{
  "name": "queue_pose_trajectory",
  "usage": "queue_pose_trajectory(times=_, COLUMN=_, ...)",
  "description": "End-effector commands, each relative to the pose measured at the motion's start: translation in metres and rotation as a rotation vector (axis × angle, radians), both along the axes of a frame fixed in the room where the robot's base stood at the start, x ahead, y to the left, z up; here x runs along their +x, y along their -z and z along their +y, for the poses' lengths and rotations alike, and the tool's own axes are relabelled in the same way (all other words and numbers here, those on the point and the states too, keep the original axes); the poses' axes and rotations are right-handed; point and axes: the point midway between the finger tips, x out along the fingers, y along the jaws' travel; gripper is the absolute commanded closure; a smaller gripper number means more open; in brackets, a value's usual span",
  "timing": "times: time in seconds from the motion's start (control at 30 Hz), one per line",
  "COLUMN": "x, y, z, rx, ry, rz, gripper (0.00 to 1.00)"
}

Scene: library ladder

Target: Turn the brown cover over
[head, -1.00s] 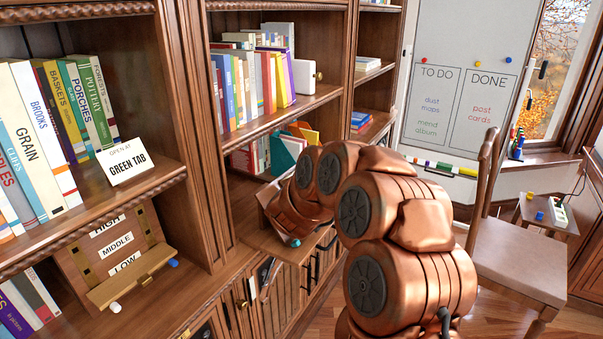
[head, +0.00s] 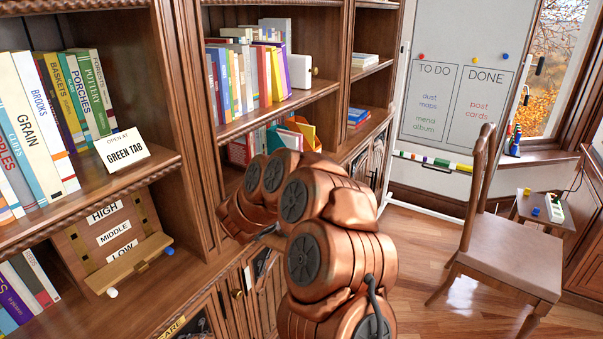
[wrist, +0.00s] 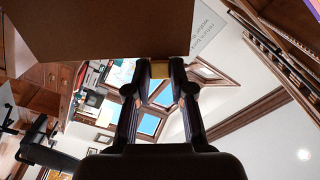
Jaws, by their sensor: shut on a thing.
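In the wrist view the brown cover (wrist: 110,28) is a flat brown panel filling the top of the picture. Skylights and ceiling show behind the fingers, so the wrist camera looks upward. In the head view my copper arm reaches toward the shelf on the left and hides the gripper and the cover.

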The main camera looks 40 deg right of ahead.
Motion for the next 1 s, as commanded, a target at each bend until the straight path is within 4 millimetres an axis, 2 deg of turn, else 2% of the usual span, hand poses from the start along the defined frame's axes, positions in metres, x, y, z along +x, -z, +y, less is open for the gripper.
queue_pose_trajectory(times=0.2, x=0.001, y=-0.001, z=0.001, rx=-0.001, ry=-0.003, rz=-0.002, gripper=1.00)
queue_pose_trajectory(times=0.23, x=0.001, y=-0.001, z=0.001, rx=-0.001, ry=-0.003, rz=-0.001, gripper=0.76)
queue_pose_trajectory(times=0.33, x=0.001, y=0.000, z=0.002, rx=-0.001, ry=-0.004, rz=0.000, gripper=0.67)
queue_pose_trajectory(times=0.6, x=0.001, y=0.000, z=0.002, rx=-0.001, ry=-0.004, rz=0.000, gripper=0.67)
queue_pose_trajectory(times=0.73, x=0.000, y=0.000, z=0.008, rx=0.001, ry=-0.006, rz=-0.001, gripper=0.67)
queue_pose_trajectory(times=1.0, x=-0.014, y=0.003, z=0.049, rx=0.003, ry=-0.008, rz=0.003, gripper=0.67)
